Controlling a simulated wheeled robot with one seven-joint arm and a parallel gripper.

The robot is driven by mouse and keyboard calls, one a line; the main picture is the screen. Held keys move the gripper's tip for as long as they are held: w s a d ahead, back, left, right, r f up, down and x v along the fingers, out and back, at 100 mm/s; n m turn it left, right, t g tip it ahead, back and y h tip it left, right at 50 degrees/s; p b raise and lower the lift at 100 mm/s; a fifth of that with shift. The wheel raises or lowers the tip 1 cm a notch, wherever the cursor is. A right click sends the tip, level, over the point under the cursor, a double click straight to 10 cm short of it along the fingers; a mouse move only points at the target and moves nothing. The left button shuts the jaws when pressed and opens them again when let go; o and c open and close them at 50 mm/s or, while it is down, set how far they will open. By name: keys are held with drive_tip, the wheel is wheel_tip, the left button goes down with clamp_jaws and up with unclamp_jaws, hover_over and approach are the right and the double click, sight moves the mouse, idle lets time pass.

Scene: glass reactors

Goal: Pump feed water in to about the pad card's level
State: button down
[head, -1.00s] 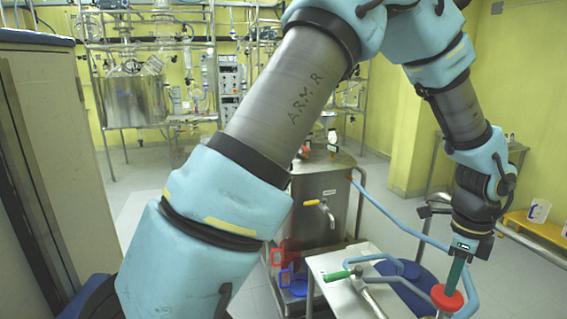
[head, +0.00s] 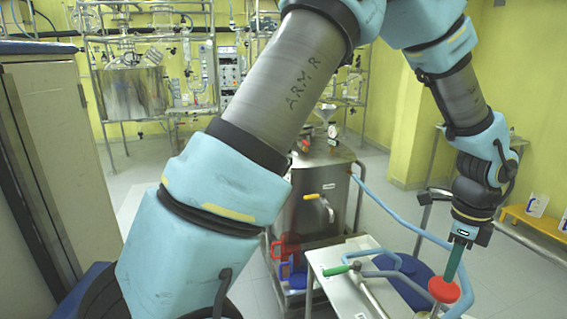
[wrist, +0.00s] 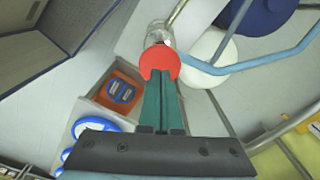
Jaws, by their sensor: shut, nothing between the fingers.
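My gripper (head: 452,270) points down at the lower right in the head view, its green fingers closed together with nothing between them. The fingertips are at a red round knob (head: 444,290), seemingly touching it from above. In the wrist view the knob (wrist: 159,62) lies at the tips of the fingers (wrist: 162,90), on top of a shiny metal body (wrist: 158,34). A blue hose (head: 400,222) runs from the steel vessel (head: 318,195) toward the knob's area. I cannot make out the pad card or a water level.
A white-topped trolley (head: 350,255) with a green-handled lever (head: 335,271) stands beside the knob. A red jug (head: 287,246) and a blue jug (head: 290,271) are by the vessel. A blue round lid (head: 412,290) is near the hose. A grey cabinet (head: 50,150) fills the left.

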sight(439, 299)
drive_tip(key=shift+f+b, duration=2.55)
drive_tip(key=shift+f, duration=1.8)
wheel_tip(439, 299, up, 7)
drive_tip(key=p, duration=0.5)
drive_tip(key=shift+p, duration=0.35)
drive_tip(key=shift+r, duration=1.15)
drive_tip(key=shift+f, duration=0.1)
drive_tip(key=shift+f+b, duration=2.95)
drive_tip(key=shift+f, duration=1.65)
wheel_tip(439, 299, up, 7)
drive_tip(key=p, duration=0.6)
drive_tip(key=shift+r, duration=1.25)
